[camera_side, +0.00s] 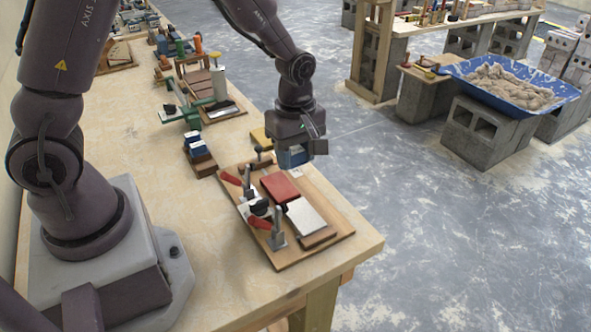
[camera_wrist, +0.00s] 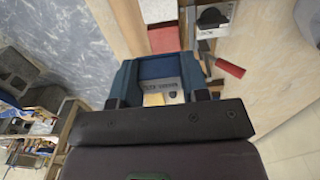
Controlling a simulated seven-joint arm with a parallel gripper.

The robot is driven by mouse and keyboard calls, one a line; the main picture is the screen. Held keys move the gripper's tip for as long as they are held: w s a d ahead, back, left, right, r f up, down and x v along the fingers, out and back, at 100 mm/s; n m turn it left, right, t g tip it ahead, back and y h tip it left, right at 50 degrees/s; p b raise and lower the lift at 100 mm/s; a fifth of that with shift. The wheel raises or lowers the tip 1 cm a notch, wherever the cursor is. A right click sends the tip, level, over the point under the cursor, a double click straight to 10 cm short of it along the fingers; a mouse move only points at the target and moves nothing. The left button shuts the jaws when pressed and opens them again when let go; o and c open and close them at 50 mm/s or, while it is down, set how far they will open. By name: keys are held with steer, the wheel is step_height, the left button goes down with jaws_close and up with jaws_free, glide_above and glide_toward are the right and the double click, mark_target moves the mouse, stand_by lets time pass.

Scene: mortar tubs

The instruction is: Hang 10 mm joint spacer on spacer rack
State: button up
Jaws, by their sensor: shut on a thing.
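My gripper (camera_side: 293,158) hangs above the back edge of a wooden clamp board (camera_side: 333,238). In the wrist view, my gripper (camera_wrist: 158,72) shows blue parts on both sides. It is shut on a small grey plate with dark lettering (camera_wrist: 164,86), too small to read; this appears to be the joint spacer. In the side view the plate is hidden or cannot be told from the blue parts. I cannot clearly identify the spacer rack. A brown block with blue pieces (camera_side: 204,161) stands left of my gripper.
The clamp board bears a red block (camera_side: 281,187), a pale grey block (camera_side: 307,215) and red-handled clamps (camera_side: 263,222). A yellow piece (camera_side: 262,138) lies close behind my gripper. Green-framed tools (camera_side: 189,110) stand farther back. The bench front-left of the board is clear.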

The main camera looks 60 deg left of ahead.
step_height(320, 180, up, 4)
steer(key=shift+f, duration=0.25)
steer(key=shift+a+r, duration=0.25)
steer(key=shift+a, duration=0.35)
steer(key=s+a, duration=0.3)
steer(key=a, duration=0.9)
glide_above(206, 165)
steer(key=shift+d+f, duration=0.1)
steer(key=shift+f, duration=7.7)
steer(key=shift+f, duration=0.1)
